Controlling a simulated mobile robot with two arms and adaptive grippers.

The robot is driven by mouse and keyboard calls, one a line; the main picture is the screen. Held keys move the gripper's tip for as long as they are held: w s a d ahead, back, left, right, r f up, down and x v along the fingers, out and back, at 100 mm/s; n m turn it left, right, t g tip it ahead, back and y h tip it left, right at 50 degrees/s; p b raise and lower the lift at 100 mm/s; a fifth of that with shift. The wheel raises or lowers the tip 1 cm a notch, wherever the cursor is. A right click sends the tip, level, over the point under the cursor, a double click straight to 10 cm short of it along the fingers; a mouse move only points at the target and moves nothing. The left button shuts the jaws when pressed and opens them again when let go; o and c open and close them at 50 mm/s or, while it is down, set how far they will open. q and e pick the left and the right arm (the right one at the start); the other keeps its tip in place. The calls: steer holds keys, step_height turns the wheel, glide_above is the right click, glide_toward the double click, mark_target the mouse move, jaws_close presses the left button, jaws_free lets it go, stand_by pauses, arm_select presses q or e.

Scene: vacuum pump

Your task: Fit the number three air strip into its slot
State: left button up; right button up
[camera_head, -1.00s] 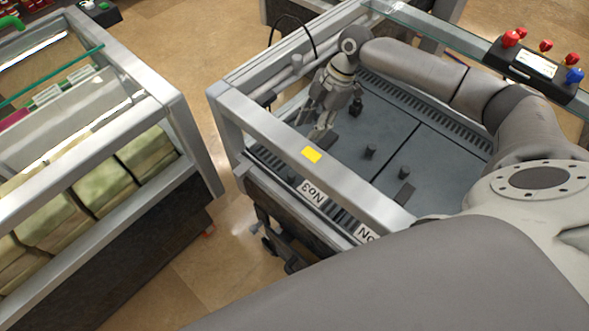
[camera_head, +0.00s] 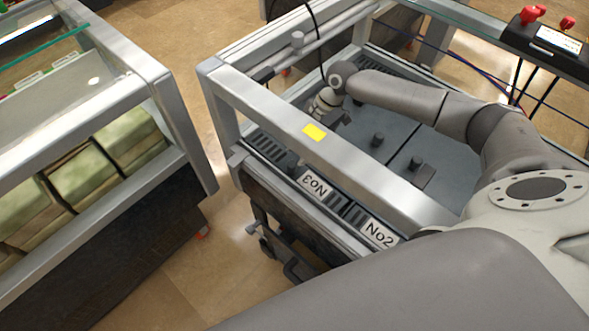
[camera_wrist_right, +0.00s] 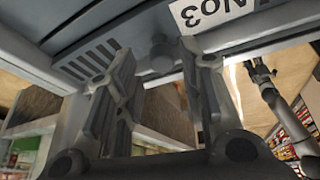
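The white No3 label (camera_head: 314,184) lies on the pump's front edge, with a dark slotted strip (camera_head: 268,146) to its left. Both also show in the right wrist view, the label (camera_wrist_right: 212,12) at the top and the slotted strip (camera_wrist_right: 92,62) at upper left. A round grey knob (camera_wrist_right: 162,48) sits between them. My right gripper (camera_head: 325,104) is inside the frame, its fingers largely hidden by the front rail. In the wrist view its fingers (camera_wrist_right: 157,60) are apart and empty, with the knob seen between their tips; contact is unclear.
The metal front rail (camera_head: 360,165) with a yellow patch crosses in front of my right gripper. Dark pegs (camera_head: 377,140) stand on the grey deck. The No2 label (camera_head: 379,233) is to the right. Another framed machine (camera_head: 165,100) stands left across a floor gap.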

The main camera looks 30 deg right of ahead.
mark_target(294, 162)
steer(key=shift+a+p+x, duration=0.15)
steer(key=shift+p+x, duration=0.15)
steer(key=shift+x, duration=1.05)
steer(key=shift+a+p+x, duration=0.2)
steer(key=shift+p+x, duration=0.05)
steer(key=shift+x, duration=1.1)
steer(key=shift+r, duration=0.2)
jaws_close()
